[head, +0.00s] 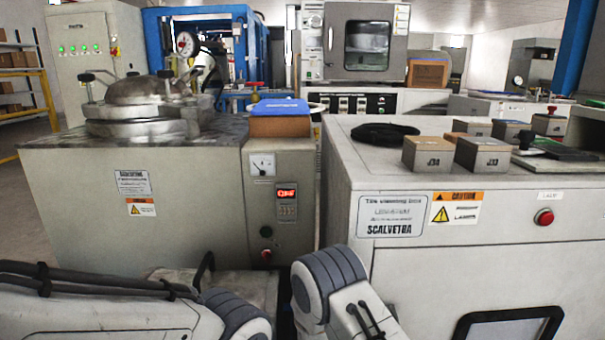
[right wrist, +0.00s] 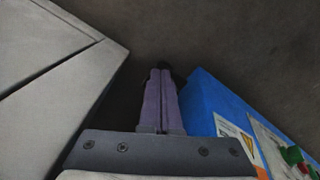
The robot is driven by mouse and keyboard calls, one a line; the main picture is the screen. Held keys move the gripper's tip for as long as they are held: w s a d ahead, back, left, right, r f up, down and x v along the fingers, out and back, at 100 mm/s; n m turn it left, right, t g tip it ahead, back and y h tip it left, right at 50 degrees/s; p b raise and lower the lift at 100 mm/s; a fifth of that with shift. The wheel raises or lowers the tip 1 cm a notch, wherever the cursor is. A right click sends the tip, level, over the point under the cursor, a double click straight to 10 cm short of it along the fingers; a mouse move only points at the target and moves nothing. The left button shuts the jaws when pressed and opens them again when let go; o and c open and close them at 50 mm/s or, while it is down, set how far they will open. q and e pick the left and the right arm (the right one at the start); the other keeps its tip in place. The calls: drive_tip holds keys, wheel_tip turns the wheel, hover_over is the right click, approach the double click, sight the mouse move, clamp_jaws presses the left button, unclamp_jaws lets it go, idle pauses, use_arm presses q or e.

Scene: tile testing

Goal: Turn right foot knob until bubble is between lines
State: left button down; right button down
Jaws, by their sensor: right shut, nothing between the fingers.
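I cannot make out a foot knob, a bubble or level lines in either view. My right gripper (right wrist: 165,75) shows in the right wrist view, with its two long fingers closed side by side and nothing between them. It points toward a plain dark surface. My left gripper is out of view. In the head view only arm links of mine show along the bottom edge, and neither gripper is seen there.
A grey pressure-vessel machine (head: 75,200) stands at left, with a gauge and red display. A grey tile machine (head: 460,270) stands at right, carrying small blocks (head: 428,153) and a red button (head: 544,217). A narrow gap separates them. A blue panel (right wrist: 207,110) lies beside my right gripper.

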drive_tip(key=shift+w+b, duration=0.1)
drive_tip(key=shift+b, duration=0.55)
drive_tip(key=shift+d, duration=0.15)
wheel_tip(320, 180, up, 6)
drive_tip(key=p, duration=0.5)
drive_tip(key=shift+s+p, duration=0.3)
drive_tip(key=shift+p, duration=0.1)
